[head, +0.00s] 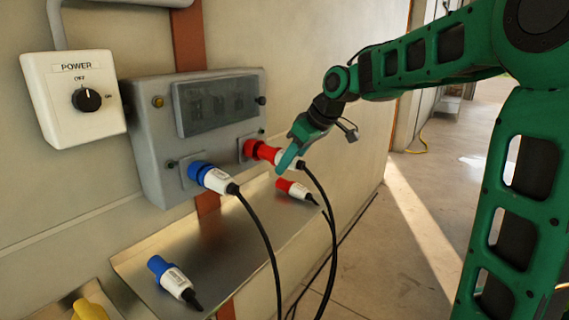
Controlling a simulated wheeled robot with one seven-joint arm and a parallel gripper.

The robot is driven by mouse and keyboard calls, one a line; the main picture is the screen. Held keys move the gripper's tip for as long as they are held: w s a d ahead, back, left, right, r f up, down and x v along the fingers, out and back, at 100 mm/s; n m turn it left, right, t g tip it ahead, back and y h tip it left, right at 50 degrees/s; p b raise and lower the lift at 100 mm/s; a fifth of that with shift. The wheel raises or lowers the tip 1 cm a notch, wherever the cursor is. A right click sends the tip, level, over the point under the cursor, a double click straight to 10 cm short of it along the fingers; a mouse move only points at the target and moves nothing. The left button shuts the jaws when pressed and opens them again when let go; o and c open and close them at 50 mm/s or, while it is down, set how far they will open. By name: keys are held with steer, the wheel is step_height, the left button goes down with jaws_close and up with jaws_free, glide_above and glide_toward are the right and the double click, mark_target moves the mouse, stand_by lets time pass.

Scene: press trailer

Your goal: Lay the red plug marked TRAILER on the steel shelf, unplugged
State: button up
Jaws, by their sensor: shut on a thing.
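A red plug (265,152) with a white label sleeve and black cable is at the right socket of the grey panel box (150,150). It appears to be seated in the socket. My gripper (286,163) is shut on this red plug, with its green fingers across the plug's body. A second red plug (284,185) with a white sleeve lies on the steel shelf (225,250), below my gripper. The lettering on both red plugs is too small to read, so I cannot tell which is marked TRAILER.
A blue plug (205,174) with a black cable sits in the left socket. Another blue plug (162,268) lies on the shelf's front left. A yellow plug (90,309) is at the lower left edge. A POWER switch box (75,110) is at upper left. The shelf's middle is clear.

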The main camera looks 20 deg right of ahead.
steer(key=shift+s+d, duration=0.7)
steer(key=shift+s, duration=0.3)
